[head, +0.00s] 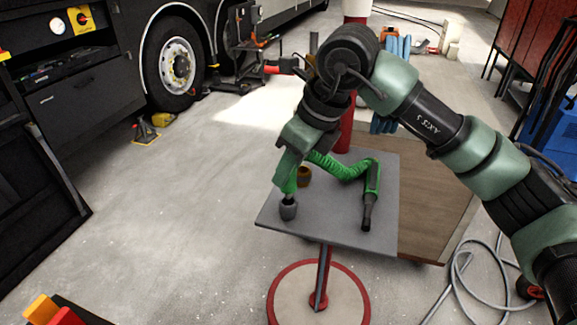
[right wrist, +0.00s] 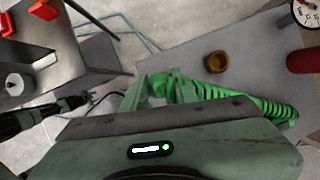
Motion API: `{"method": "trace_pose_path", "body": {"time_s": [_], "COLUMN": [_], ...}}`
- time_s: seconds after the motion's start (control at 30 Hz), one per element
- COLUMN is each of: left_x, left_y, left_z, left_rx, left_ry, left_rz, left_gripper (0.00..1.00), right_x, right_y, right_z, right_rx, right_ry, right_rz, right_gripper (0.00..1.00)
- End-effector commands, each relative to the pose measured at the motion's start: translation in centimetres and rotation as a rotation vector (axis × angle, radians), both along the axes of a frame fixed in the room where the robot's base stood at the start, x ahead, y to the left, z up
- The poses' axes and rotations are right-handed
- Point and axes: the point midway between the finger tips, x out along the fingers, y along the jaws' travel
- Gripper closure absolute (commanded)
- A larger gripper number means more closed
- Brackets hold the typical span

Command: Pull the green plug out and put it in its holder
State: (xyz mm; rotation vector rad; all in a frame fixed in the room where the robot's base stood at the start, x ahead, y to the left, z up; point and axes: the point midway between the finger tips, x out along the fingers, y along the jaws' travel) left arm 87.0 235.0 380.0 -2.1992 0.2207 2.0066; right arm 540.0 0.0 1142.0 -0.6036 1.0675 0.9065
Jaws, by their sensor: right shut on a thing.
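The green plug (head: 288,185) is upright near the left of a small grey table (head: 335,215), its lower end at a dark grey cup-like piece (head: 288,210). Whether it sits inside that piece I cannot tell. My right gripper (head: 291,165) is shut on the plug from above.
A red post (head: 346,135) stands behind the table. A wooden board (head: 432,220) is at the table's right, and a loose grey cable (head: 460,285) lies on the floor. A coach wheel (head: 177,66) is at the back left. The floor left of the table is clear.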

Motion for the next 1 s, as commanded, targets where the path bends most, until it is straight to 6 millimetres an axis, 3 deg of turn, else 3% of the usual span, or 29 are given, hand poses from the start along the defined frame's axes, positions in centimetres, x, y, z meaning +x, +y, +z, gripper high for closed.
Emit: {"method": "trace_pose_path", "body": {"time_s": [1.0], "left_x": [0.0], "left_y": [-0.1], "left_z": [-2.2], "left_rx": [0.0], "left_ry": [0.0], "left_rz": [0.0], "left_gripper": [0.63], "right_x": [0.0], "right_y": [0.0], "right_z": [-2.3], "right_rx": [0.001], "right_ry": [-0.001], "right_rz": [0.0], "right_gripper": [1.0]}}
